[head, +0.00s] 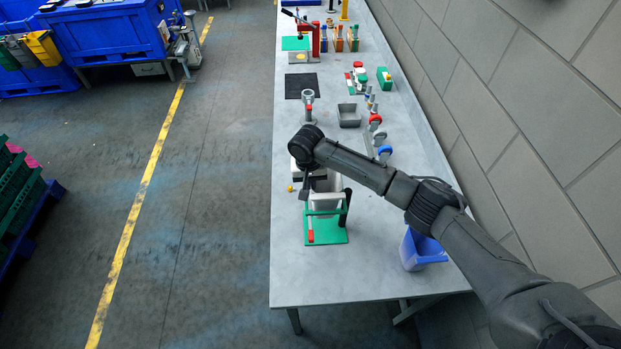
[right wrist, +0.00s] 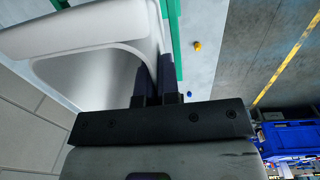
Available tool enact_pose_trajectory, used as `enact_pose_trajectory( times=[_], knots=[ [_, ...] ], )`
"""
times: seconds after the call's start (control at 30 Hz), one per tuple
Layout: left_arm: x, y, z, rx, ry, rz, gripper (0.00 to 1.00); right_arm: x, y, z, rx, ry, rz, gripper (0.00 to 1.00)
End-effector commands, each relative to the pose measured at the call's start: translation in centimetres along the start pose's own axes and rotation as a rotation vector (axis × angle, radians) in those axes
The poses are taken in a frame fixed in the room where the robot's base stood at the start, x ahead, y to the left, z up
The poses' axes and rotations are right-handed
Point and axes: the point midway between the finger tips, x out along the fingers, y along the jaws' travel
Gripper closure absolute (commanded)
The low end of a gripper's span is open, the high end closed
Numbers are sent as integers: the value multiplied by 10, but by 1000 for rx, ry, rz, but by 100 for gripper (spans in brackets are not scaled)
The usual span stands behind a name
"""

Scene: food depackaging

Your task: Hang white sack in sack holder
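The white sack (head: 326,186) is at the sack holder (head: 338,237), a green stand with a base plate and a front crossbar. In the head view, the sack's lower part shows behind the crossbar. I cannot tell whether it hangs on the holder. My right gripper (head: 308,188) is at the sack's upper left, partly hidden by my arm. In the right wrist view, the gripper (right wrist: 158,78) is closed on the rim of the white sack (right wrist: 85,35), whose open mouth faces the camera. A green bar of the holder (right wrist: 178,45) runs just beside the fingers. My left gripper is out of view.
A blue bin (head: 421,250) stands right of the holder on the long grey table (head: 300,280). A grey tray (head: 349,117), a black mat (head: 300,84) and several small tools lie farther back. A block wall borders the table's right side. The table's front end is clear.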

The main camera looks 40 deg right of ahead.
Motion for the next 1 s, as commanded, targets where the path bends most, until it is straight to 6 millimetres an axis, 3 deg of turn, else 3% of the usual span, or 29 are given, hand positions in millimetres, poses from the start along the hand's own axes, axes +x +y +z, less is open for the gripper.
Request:
enact_pose_trajectory(
  times=[0.5,1.0],
  knots=[
    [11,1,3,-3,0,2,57,34,-2,0,-1,0,-1,100],
    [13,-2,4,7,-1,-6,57,41,-2,0,0,0,1,100]
  ],
)
